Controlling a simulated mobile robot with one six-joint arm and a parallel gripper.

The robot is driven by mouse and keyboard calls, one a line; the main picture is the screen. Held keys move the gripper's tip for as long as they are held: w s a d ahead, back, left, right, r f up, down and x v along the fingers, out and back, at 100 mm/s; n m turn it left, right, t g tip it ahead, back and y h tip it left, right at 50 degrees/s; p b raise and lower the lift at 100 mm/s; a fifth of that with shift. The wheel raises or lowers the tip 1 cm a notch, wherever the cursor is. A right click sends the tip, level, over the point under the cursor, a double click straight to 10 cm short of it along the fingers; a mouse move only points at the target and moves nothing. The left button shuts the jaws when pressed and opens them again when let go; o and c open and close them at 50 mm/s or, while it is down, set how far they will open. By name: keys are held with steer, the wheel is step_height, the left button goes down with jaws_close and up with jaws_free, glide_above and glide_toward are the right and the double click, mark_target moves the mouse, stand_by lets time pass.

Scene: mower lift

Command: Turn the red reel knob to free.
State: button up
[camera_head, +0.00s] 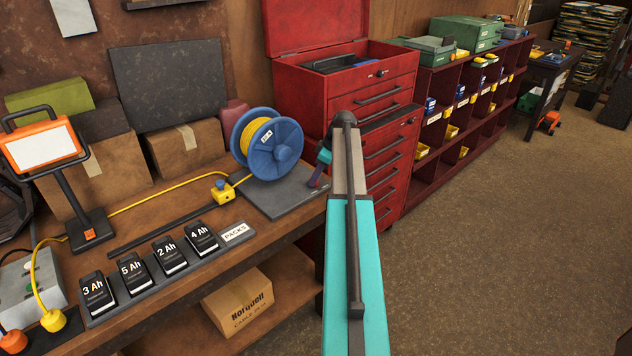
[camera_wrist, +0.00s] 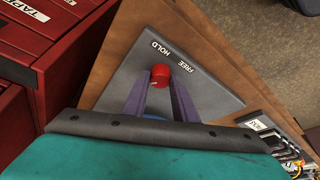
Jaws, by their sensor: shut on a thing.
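The red reel knob (camera_wrist: 160,75) stands on a grey plate (camera_wrist: 203,77) marked HOLD and FREE in the wrist view. A small pale mark shows on the knob's lower left side. My gripper (camera_wrist: 160,88) has its two purple fingers closed on the knob's sides. In the head view my gripper (camera_head: 320,172) is at the right edge of the reel's plate (camera_head: 285,195). The blue reel (camera_head: 275,148) with yellow cable stands upright on that plate.
A red tool chest (camera_head: 345,95) stands close behind my gripper. The bench holds a row of battery packs (camera_head: 130,272), a work lamp (camera_head: 42,145) and a yellow cable plug (camera_head: 223,192). The floor to the right is open.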

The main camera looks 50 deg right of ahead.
steer(key=n, duration=0.1)
steer(key=n+y+b, duration=0.1)
steer(key=n, duration=0.1)
steer(key=n+g+b, duration=0.1)
steer(key=shift+w+d+f+n+y, duration=0.1)
steer(key=shift+w+d+n+y, duration=0.15)
steer(key=shift+n+y, duration=0.05)
steer(key=shift+n+g+y+b, duration=0.3)
steer(key=shift+n+g+b, duration=0.35)
steer(key=shift+n, duration=0.85)
steer(key=o, duration=1)
steer(key=shift+a, duration=0.1)
steer(key=shift+o, duration=0.2)
steer(key=shift+r, duration=0.2)
steer(key=p+v, duration=0.1)
steer(key=v, duration=1.2)
steer(key=shift+s+r, duration=0.2)
steer(key=shift+r, duration=0.05)
